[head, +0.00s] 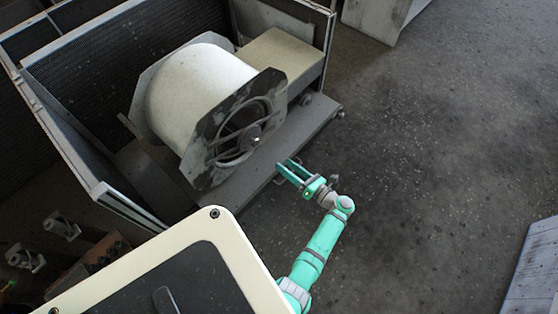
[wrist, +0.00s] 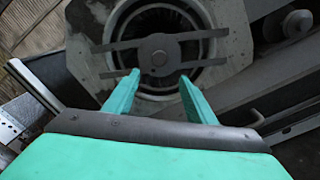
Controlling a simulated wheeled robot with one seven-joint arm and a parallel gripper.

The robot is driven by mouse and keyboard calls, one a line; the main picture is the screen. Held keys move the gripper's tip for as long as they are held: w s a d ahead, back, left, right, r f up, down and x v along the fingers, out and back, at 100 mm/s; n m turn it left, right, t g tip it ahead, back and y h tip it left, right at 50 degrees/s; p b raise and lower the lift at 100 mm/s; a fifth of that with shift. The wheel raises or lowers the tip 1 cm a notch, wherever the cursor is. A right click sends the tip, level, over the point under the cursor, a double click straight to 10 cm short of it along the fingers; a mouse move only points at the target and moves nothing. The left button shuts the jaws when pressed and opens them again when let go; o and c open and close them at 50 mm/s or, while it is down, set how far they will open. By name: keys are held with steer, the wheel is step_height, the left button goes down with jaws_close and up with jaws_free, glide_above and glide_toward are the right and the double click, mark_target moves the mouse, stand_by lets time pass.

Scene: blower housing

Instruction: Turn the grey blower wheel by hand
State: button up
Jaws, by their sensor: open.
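The blower housing (head: 196,92) is a pale drum with dark, worn end plates, standing inside an open metal cabinet. Its near end plate (head: 213,154) has a round opening crossed by bracket arms with a hub (head: 255,141) at the middle. The blower wheel (head: 235,128) sits inside that opening, dark and mostly hidden behind the bracket. In the wrist view the wheel's ribbed inner edge (wrist: 182,24) shows around the bracket arms and hub (wrist: 159,57). My gripper (head: 287,173) is open and empty, apart from the end plate. Its two teal fingers (wrist: 158,80) point toward the opening, below and either side of the hub.
A beige box (head: 280,57) stands behind the drum on the base shelf (head: 291,130). The cabinet's side wall (head: 75,140) rises at left. A pulley-like round part (wrist: 297,23) shows at upper right in the wrist view. Open floor (head: 430,150) lies to the right.

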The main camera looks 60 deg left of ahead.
steer(key=v, duration=0.4)
steer(key=shift+s+d, duration=0.35)
steer(key=shift+d, duration=0.05)
steer(key=shift+d, duration=0.1)
